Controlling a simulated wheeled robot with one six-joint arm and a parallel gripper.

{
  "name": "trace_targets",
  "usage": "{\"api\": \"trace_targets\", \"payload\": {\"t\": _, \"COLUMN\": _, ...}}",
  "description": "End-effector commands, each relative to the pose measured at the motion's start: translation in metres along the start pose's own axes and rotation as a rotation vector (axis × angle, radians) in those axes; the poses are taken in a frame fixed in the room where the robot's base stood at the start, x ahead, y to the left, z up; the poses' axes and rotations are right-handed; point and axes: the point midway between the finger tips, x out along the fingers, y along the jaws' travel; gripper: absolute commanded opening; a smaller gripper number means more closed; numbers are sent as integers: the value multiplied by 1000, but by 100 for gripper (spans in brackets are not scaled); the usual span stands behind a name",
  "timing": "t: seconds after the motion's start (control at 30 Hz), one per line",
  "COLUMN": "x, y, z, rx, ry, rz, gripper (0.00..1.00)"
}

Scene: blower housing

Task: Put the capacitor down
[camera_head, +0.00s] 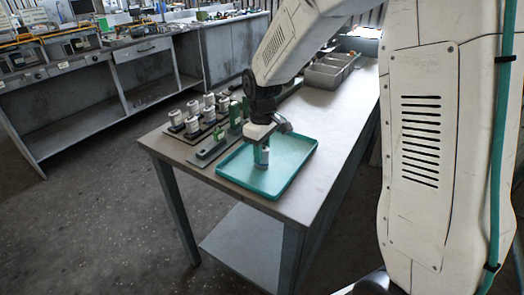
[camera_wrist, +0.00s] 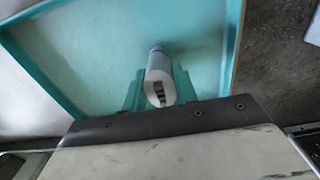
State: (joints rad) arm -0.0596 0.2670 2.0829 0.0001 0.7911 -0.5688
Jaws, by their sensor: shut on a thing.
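The capacitor (camera_wrist: 159,78) is a pale cylinder with dark marks on its near end, seen in the wrist view between the green fingers of my gripper (camera_wrist: 160,90). My gripper (camera_head: 262,150) is shut on it and points down over the teal tray (camera_head: 228,179). In the head view the capacitor (camera_head: 261,158) shows below the wrist, inside the tray's outline near its left part. The tray floor (camera_wrist: 110,35) around it is bare. I cannot tell whether the capacitor's lower end touches the tray floor.
Several similar pale cylinders (camera_head: 192,125) stand in a dark holder left of the tray on the grey table (camera_head: 315,105). Grey bins (camera_head: 328,72) stand at the table's back. The table's front edge is close to the tray.

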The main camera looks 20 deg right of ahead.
Motion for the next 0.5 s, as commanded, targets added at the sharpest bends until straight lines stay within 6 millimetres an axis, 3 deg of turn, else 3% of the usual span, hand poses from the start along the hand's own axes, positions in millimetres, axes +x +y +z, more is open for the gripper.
{"api": "trace_targets", "payload": {"t": 0.17, "x": 2, "y": 0, "z": 0, "rx": 0, "ry": 0, "rz": 0, "gripper": 12}}
{"api": "trace_targets", "payload": {"t": 0.2, "x": 3, "y": 0, "z": 0, "rx": 0, "ry": 0, "rz": 0, "gripper": 31}}
{"api": "trace_targets", "payload": {"t": 0.27, "x": 2, "y": 0, "z": 0, "rx": 0, "ry": 0, "rz": 0, "gripper": 48}}
{"api": "trace_targets", "payload": {"t": 0.5, "x": 2, "y": 0, "z": 0, "rx": 0, "ry": 0, "rz": 0, "gripper": 50}}
